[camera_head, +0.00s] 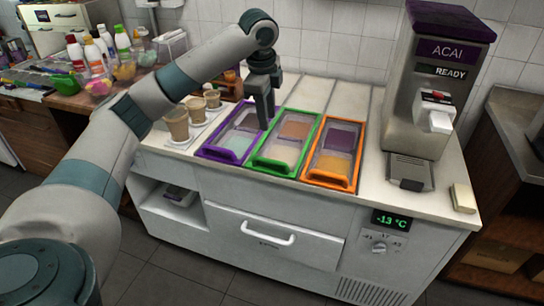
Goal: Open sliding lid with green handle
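The green-handled lid (314,139) is the middle of three framed lids set in the white counter. Its green handle (270,166) forms the front edge, facing me. Pale and orange-brown contents show through its clear panes. Whether it is slid open at all is hard to tell. My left gripper (263,118) points down over the back of the purple lid, left of the green lid's far end. Its fingers hide part of the purple frame. They overlap in this view, so their opening does not show. My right gripper is not in view.
The purple-framed lid (217,152) lies left of the green one, the orange-framed lid (329,180) right. Paper cups (177,125) stand at the counter's left. The acai machine (424,100) stands at the right. Bare counter (330,95) lies behind the lids.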

